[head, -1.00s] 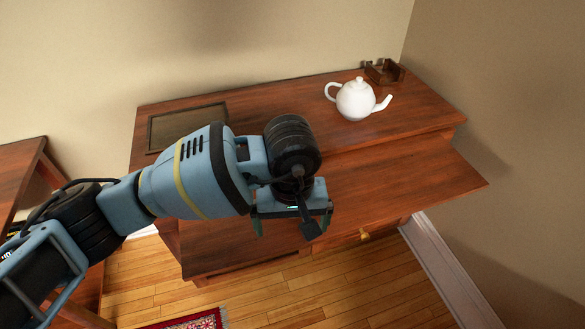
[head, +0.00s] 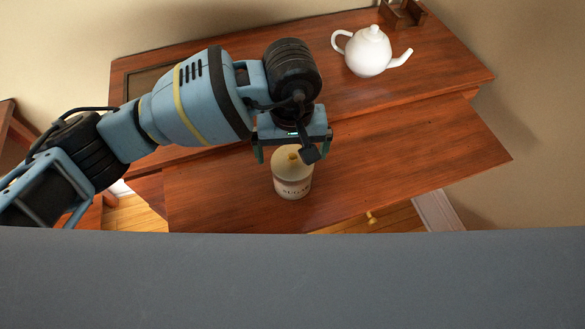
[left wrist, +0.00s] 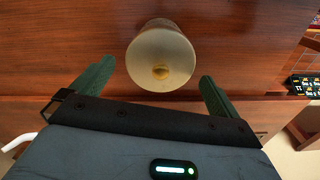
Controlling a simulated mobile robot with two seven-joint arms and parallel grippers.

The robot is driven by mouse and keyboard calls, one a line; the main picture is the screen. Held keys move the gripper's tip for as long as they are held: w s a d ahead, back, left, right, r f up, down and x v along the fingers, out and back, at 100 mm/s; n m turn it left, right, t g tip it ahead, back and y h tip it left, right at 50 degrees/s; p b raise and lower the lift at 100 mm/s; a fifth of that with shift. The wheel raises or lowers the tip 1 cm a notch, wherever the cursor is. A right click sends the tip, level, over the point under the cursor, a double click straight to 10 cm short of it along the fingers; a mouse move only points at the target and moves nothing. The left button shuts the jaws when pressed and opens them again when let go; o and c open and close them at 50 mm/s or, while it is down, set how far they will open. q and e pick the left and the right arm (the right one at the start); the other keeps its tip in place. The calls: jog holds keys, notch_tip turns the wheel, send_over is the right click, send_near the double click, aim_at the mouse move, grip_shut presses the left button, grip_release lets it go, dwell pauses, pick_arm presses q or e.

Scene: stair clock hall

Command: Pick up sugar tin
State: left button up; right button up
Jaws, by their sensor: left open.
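The sugar tin (head: 292,184) is a pale round tin with lettering on its side and a yellowish knob on its lid. It stands upright on the lower front ledge of the wooden desk. My left gripper (head: 291,152) is open and empty, close to the tin's lid, and partly covers it in the head view. In the left wrist view the tin (left wrist: 160,52) shows lid-on, just ahead of and between the two green fingers of the gripper (left wrist: 157,72). I cannot tell whether the fingers touch it. My right gripper is out of view.
A white teapot (head: 368,52) stands on the desk's upper level, with a small brown wooden holder (head: 402,12) behind it. A dark framed panel (head: 143,84) lies at the upper left. The ledge (head: 420,150) right of the tin is clear.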

pick_arm(q)
jog(key=shift+w+f, duration=0.1)
jog(key=shift+f, duration=0.85)
jog(key=f, duration=0.3)
jog(key=shift+s+f+p, duration=0.1)
jog(key=shift+s+p, duration=0.25)
jog(key=shift+f, duration=0.6)
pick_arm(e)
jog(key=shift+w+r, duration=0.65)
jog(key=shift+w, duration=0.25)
pick_arm(q)
jog(key=shift+c, duration=0.4)
jog(key=c, duration=1.2)
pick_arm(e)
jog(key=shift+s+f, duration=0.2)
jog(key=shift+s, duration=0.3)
